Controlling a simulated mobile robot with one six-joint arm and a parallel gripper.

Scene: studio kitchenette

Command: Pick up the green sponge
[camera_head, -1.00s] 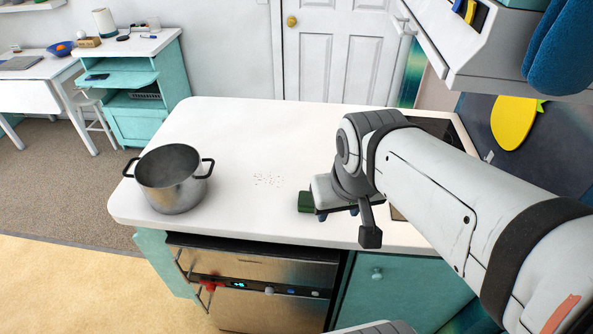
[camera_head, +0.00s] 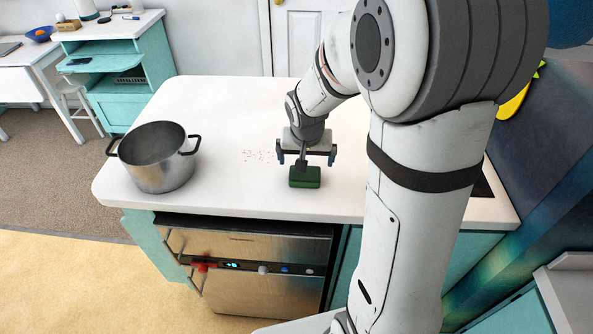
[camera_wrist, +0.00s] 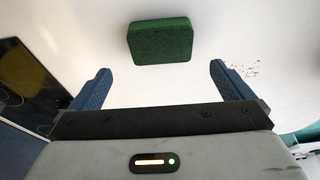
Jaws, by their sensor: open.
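The green sponge (camera_head: 305,177) lies on the white countertop near its front edge. My gripper (camera_head: 305,158) is above and just behind it in the head view, open and empty. In the wrist view the sponge (camera_wrist: 160,41) is at the top centre, beyond the two blue fingertips of my gripper (camera_wrist: 160,80) and roughly centred between them. The fingers appear apart from the sponge. The exact height of the fingers above the counter is hard to tell.
A steel pot (camera_head: 158,158) with two black handles stands on the counter's left. Crumbs (camera_head: 257,155) lie left of my gripper. A dark cooktop (camera_head: 483,186) is partly hidden behind my arm. The middle of the counter (camera_head: 225,125) is clear.

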